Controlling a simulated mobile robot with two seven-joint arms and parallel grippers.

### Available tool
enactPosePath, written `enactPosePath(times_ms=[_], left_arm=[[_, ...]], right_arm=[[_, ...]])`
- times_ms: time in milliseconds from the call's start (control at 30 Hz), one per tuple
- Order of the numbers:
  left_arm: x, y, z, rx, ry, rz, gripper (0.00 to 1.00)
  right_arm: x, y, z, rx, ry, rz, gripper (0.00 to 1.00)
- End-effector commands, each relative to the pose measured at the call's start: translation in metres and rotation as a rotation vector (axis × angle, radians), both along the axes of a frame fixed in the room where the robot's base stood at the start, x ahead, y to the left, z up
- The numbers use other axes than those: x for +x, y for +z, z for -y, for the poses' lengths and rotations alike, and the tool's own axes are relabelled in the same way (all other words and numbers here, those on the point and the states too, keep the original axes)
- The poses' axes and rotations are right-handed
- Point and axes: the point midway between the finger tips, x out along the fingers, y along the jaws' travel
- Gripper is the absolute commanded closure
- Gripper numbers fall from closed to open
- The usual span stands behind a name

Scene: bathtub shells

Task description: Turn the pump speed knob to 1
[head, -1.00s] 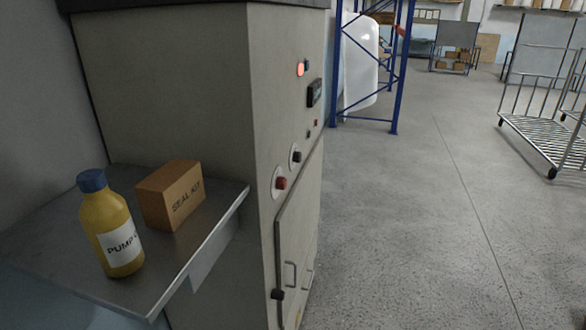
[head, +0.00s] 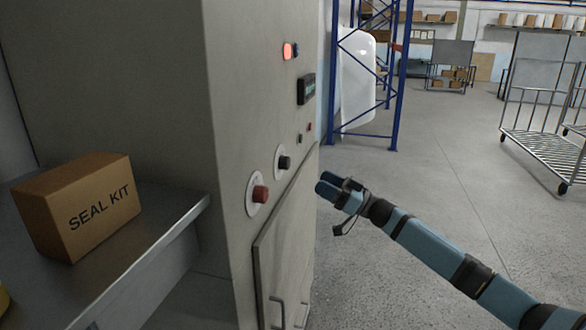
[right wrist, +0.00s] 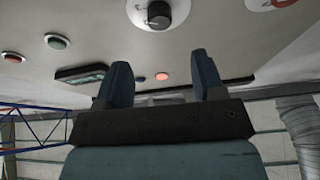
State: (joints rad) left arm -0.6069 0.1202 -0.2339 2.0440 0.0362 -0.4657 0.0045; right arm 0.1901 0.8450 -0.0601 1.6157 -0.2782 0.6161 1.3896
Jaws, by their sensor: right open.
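The grey cabinet's front panel carries a black knob (head: 284,162) on a round white dial, with a red knob (head: 260,194) on another dial below it. Their labels are too small to read, so I cannot tell which is the pump speed knob. The black knob also shows in the right wrist view (right wrist: 159,14), at the top and apart from the fingers. My right gripper (head: 327,184) is open and empty, in front of the panel and right of both knobs. Its two fingers (right wrist: 160,62) stand wide apart in the wrist view. My left gripper is not in view.
The cabinet (head: 225,110) has a lit red lamp (head: 287,51), a display (head: 306,90) and a handled door (head: 285,250). A side shelf (head: 160,235) holds a seal kit box (head: 80,205). A blue rack (head: 398,80) and a cart (head: 545,150) stand beyond clear floor.

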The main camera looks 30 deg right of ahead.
Motion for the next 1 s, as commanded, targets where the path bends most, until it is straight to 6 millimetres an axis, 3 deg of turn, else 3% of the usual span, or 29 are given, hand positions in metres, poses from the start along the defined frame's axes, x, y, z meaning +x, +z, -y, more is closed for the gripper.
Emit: enactPosePath(times_ms=[400, 867, 900, 1000], left_arm=[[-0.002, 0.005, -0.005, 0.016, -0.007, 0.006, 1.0], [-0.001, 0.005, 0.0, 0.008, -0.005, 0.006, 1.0], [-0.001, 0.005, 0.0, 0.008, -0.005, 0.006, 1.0], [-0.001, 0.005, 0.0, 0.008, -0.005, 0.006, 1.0]], right_arm=[[0.058, 0.032, -0.047, 0.001, -0.001, 0.002, 0.37], [0.069, 0.036, -0.056, 0.0, -0.002, -0.001, 0.37], [0.069, 0.036, -0.056, 0.0, -0.002, -0.001, 0.4], [0.069, 0.036, -0.056, 0.0, -0.002, -0.001, 0.62]])
